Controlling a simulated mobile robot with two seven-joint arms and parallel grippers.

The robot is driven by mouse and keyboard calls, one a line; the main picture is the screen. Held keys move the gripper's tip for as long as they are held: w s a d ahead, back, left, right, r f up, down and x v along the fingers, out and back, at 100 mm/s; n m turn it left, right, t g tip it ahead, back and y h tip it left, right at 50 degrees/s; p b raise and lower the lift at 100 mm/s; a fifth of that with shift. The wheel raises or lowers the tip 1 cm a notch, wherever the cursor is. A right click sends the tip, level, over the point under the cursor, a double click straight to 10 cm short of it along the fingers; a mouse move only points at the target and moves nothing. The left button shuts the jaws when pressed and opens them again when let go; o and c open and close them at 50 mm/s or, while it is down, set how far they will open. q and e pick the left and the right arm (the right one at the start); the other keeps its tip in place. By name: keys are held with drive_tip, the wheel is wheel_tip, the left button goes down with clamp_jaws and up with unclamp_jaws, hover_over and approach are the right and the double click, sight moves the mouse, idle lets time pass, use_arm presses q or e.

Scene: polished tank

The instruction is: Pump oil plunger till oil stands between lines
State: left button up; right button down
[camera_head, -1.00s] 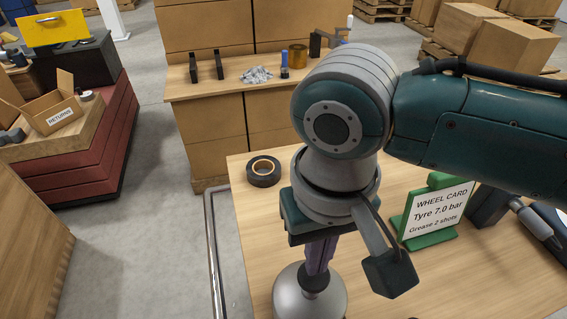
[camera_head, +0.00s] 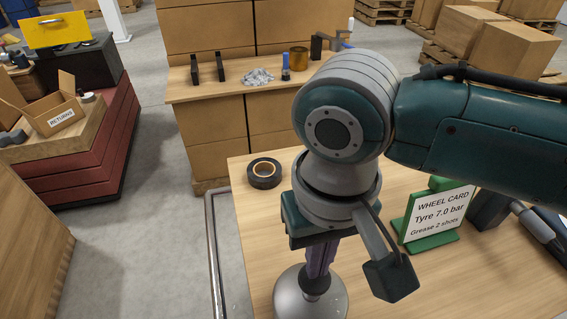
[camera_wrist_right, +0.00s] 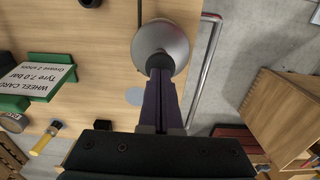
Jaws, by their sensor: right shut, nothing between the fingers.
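The polished, domed metal tank (camera_head: 297,302) stands at the near left part of the wooden bench, cut off by the bottom of the head view. It also shows in the right wrist view (camera_wrist_right: 176,40). My right gripper (camera_head: 316,276) points down over the tank's top, its purple fingers shut with nothing between them. In the right wrist view its fingertips (camera_wrist_right: 160,72) meet the dark fitting on top of the tank; whether they touch it I cannot tell. The plunger is not clear to see. The oil and its lines are hidden. My left gripper is out of view.
A green stand with a wheel card (camera_head: 440,212) is right of the gripper on the bench (camera_head: 400,285). A roll of dark tape (camera_head: 265,172) lies at the bench's far left corner. A metal rail (camera_head: 213,250) runs along the left edge, with open floor beyond.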

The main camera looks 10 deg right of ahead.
drive_tip(key=shift+f+b, duration=0.9)
drive_tip(key=shift+f, duration=0.85)
drive_tip(key=r+p, duration=0.2)
drive_tip(key=p, duration=0.1)
drive_tip(key=shift+r+p, duration=0.95)
drive_tip(key=shift+p, duration=0.25)
drive_tip(key=shift+f, duration=0.1)
